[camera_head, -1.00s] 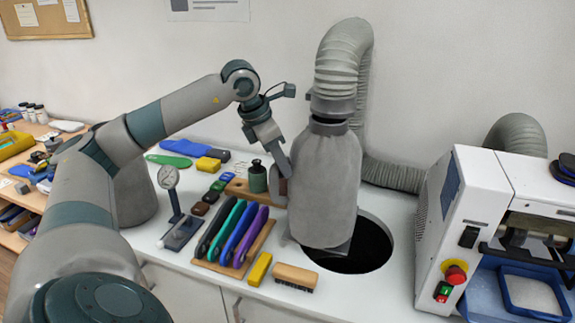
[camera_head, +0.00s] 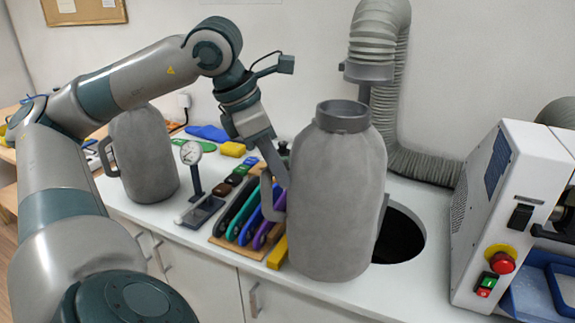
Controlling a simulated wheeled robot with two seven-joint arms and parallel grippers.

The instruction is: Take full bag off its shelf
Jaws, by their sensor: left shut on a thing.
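The full bag (camera_head: 337,195) is a grey cloth bag with a grey collar on top and a handle on its left side. It hangs upright in front of the round dark hole (camera_head: 402,238) in the white counter, apart from the hose. My left gripper (camera_head: 272,190) is shut on the bag's handle at its left side. The shelf under the bag is mostly hidden; a grey edge (camera_head: 381,215) shows behind its right side. My right gripper is not in view.
The ribbed hose (camera_head: 373,22) ends in a grey fitting (camera_head: 368,72) behind the bag. A second grey bag (camera_head: 145,155) stands at the left. A white machine (camera_head: 505,205) stands right.

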